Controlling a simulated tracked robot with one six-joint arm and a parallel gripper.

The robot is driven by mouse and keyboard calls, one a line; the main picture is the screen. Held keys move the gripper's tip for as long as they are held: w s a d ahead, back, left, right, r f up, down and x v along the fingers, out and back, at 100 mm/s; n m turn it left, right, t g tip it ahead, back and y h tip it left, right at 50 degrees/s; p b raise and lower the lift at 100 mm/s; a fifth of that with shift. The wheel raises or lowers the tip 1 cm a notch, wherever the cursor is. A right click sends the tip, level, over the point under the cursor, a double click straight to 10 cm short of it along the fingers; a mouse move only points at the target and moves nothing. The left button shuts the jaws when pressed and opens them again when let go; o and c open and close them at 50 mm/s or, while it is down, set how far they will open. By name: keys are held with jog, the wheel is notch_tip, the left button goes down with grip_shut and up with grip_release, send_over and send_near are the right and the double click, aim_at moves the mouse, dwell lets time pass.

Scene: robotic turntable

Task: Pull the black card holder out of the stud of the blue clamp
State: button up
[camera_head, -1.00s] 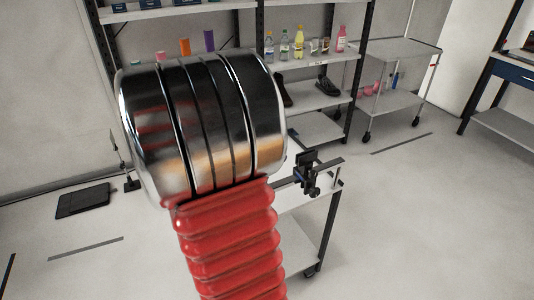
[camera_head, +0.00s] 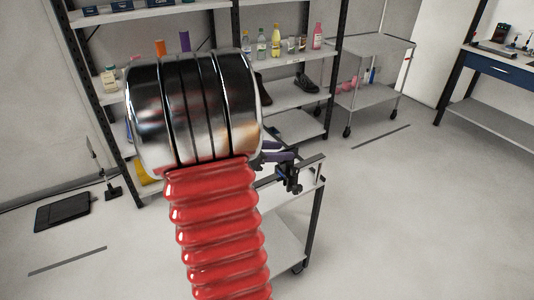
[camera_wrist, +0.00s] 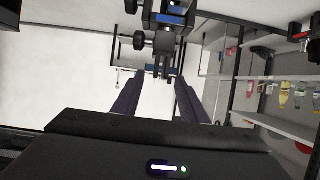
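The blue clamp (camera_head: 291,180) is a small black and blue fixture at the edge of a small cart. It also shows at the top middle of the wrist view (camera_wrist: 171,19), with dark knobs on its left. A dark block (camera_wrist: 163,44) on the clamp, ahead of my fingertips, seems to be the black card holder. I cannot clearly separate it from the clamp. My gripper (camera_wrist: 158,80) has its two dark purple fingers apart, with a gap between them. In the head view the fingers (camera_head: 278,151) are just above and left of the clamp, partly hidden by my arm.
The cart (camera_head: 293,226) stands under the clamp. Behind it is a shelf (camera_head: 298,95) with bottles and shoes. A second cart (camera_head: 368,95) and a blue-drawer bench (camera_head: 500,65) are at the right. The floor at the right is clear.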

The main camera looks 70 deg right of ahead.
aim_at(288, 149)
jog(key=shift+x, duration=1.8)
grip_shut()
jog(key=shift+r, duration=0.25)
jog(key=shift+r, duration=0.75)
jog(key=shift+r, duration=0.7)
jog(key=shift+r, duration=0.3)
jog(key=shift+r, duration=0.35)
